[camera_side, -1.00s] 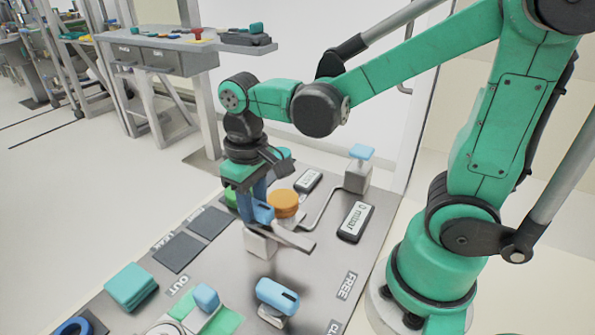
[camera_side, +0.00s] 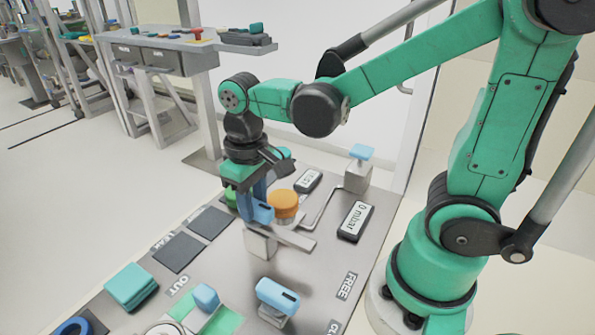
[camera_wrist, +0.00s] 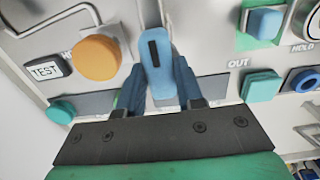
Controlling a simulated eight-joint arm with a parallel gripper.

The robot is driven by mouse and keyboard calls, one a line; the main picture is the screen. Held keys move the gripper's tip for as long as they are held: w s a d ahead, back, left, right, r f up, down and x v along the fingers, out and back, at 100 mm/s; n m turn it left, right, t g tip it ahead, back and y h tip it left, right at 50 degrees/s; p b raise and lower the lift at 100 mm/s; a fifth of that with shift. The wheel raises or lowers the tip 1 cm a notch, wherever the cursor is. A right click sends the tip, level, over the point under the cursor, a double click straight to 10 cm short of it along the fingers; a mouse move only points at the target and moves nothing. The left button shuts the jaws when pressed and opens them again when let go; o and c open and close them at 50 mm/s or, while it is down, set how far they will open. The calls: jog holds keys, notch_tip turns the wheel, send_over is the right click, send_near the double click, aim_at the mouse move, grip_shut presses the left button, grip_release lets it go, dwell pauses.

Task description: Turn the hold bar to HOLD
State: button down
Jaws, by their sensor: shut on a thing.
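My gripper (camera_side: 255,192) points down over the panel. Its blue fingers are shut on a blue handle (camera_side: 264,213), which sits above a pale block (camera_side: 260,246) with a flat grey bar to its right. In the wrist view the handle (camera_wrist: 158,62), with a black slot on top, stands between the fingers of my gripper (camera_wrist: 160,88). The fingers partly hide the handle in the side view.
An orange knob (camera_side: 283,204) is close beside my gripper. A second slotted blue handle (camera_side: 278,296) stands nearer the camera. A green block (camera_side: 132,286) is by OUT. A 0 mbar display (camera_side: 355,221) and a blue-topped post (camera_side: 360,153) are to the right.

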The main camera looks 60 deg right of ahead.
jog(key=shift+n, duration=0.3)
jog(key=n, duration=0.3)
jog(key=shift+n, duration=0.4)
jog(key=n, duration=0.4)
jog(key=shift+n, duration=0.3)
jog(key=n, duration=0.4)
jog(key=shift+n, duration=2.5)
jog(key=c, duration=0.6)
grip_release()
jog(key=shift+o, duration=0.2)
jog(key=shift+r, duration=0.1)
